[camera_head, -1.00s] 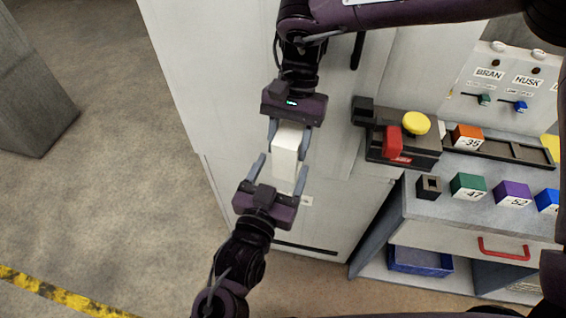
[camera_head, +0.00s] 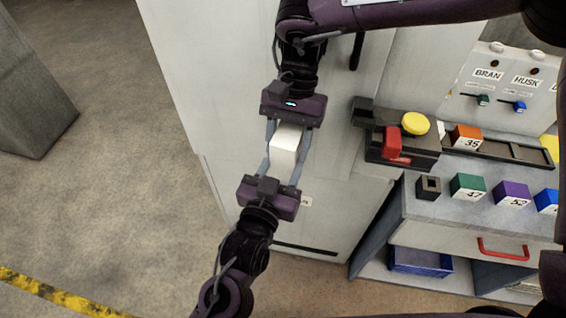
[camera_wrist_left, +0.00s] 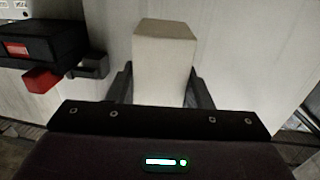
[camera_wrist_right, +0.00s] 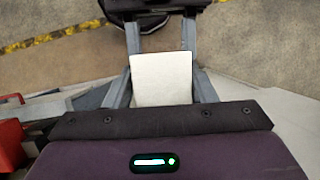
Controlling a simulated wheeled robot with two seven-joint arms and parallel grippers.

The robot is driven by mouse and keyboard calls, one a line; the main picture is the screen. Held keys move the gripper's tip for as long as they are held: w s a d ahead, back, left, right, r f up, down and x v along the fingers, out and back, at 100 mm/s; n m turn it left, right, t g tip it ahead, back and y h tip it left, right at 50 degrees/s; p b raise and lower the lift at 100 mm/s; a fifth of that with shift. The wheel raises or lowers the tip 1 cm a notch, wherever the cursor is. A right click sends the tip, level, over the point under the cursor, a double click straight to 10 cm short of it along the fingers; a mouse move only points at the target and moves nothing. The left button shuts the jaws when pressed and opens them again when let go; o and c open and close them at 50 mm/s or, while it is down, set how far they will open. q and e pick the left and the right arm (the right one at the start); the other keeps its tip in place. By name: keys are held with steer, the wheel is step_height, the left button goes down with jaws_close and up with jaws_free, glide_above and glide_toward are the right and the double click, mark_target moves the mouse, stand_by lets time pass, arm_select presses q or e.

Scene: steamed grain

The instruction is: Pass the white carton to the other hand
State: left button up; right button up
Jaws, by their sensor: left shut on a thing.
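The white carton (camera_head: 284,147) is a small upright block held in the air between my two grippers, in front of a pale cabinet. My left gripper (camera_head: 280,168), below it in the head view, has its fingers shut on the carton's lower part. My right gripper (camera_head: 287,142), above it, has its fingers along both sides of the upper part and looks shut on it too. The carton also shows between the fingers in the left wrist view (camera_wrist_left: 164,65) and in the right wrist view (camera_wrist_right: 161,80).
A dark device with a yellow knob (camera_head: 416,123) and a red block (camera_head: 393,142) stands right of the carton. Several coloured cubes, including a green one (camera_head: 468,186), sit on a grey bench (camera_head: 440,208). The floor (camera_head: 120,150) on the left is open.

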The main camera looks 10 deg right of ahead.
steer(key=o, duration=0.4)
